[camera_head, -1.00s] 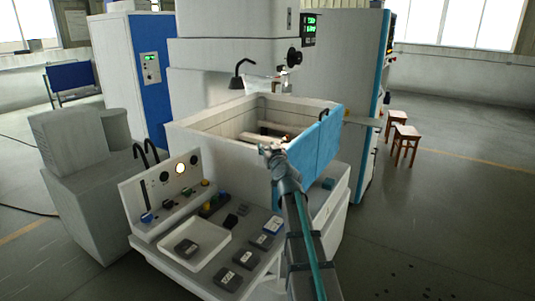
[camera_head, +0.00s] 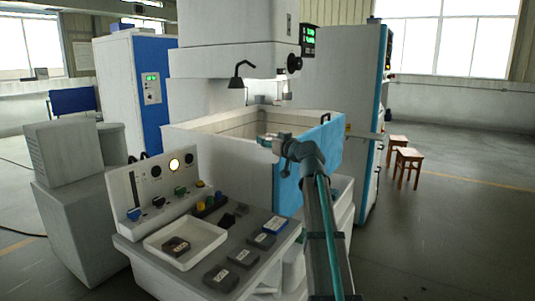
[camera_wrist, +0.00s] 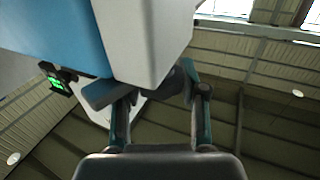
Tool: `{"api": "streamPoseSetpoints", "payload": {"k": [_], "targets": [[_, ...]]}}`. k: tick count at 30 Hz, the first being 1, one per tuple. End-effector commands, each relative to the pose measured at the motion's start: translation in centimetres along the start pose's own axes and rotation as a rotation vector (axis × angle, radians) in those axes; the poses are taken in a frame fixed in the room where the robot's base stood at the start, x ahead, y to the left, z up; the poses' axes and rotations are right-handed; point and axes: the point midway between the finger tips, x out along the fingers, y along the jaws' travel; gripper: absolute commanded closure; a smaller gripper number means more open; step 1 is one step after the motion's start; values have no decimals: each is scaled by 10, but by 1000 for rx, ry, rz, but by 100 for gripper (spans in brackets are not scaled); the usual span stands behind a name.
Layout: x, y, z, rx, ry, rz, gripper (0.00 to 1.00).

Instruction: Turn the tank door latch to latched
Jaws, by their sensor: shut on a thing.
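The tank (camera_head: 205,130) is a pale open-topped box with a blue door (camera_head: 322,150) on its right side. My gripper (camera_head: 268,141) is at the door's near left edge, by the tank's front corner.
A control panel (camera_head: 135,195) with a lit yellow lamp, and a white tray (camera_head: 215,235), stand in front of the tank. A lamp (camera_head: 238,78) hangs over the tank. Two wooden stools (camera_head: 408,158) are at the right.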

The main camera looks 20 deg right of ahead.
Motion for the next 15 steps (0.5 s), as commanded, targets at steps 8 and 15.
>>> {"api": "streamPoseSetpoints", "payload": {"k": [8, 15], "targets": [[2, 3, 4, 0, 2, -113, 93], [3, 4, 4, 0, 2, -244, 93]]}}
